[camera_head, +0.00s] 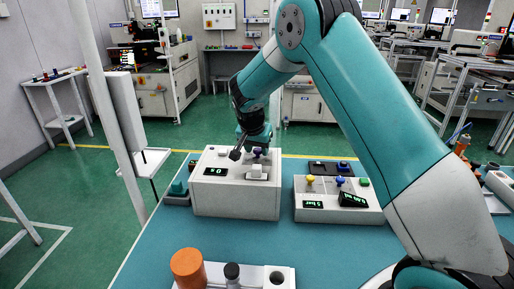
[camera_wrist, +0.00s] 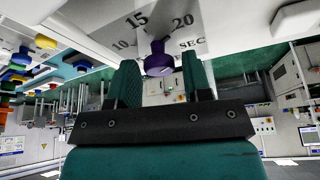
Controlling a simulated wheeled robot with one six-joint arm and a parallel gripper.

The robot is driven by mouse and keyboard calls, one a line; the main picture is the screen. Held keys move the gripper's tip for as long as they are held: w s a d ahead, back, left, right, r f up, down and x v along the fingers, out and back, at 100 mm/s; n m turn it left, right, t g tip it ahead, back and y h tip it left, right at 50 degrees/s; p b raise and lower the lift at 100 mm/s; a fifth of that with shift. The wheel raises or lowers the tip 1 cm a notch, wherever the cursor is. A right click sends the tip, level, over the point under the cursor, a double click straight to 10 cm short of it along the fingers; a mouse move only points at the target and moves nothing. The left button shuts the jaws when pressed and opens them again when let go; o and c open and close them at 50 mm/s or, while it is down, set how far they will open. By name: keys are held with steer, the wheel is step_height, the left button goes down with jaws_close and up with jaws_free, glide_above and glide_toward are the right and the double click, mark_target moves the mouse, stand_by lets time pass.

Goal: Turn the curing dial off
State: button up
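The curing dial is a purple knob (camera_wrist: 158,60) on a white face printed with 10, 15, 20 and SEC in the wrist view. In the head view the knob (camera_head: 258,151) sits on top of a white box (camera_head: 235,200) with a small green-lit display (camera_head: 215,171). My gripper (camera_head: 249,143) is over the box top, partly hidden by its own wrist. In the wrist view its two dark green fingers (camera_wrist: 160,78) stand apart, with the knob between their tips and slim gaps on both sides. The dial's pointer direction cannot be made out.
A second white box (camera_head: 335,205) with yellow, blue and green knobs stands to the right on the teal table (camera_head: 160,240). An orange cylinder (camera_head: 188,268) and a black-capped item (camera_head: 232,272) are in front. Bare table lies between.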

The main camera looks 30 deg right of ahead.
steer(key=c, duration=0.6)
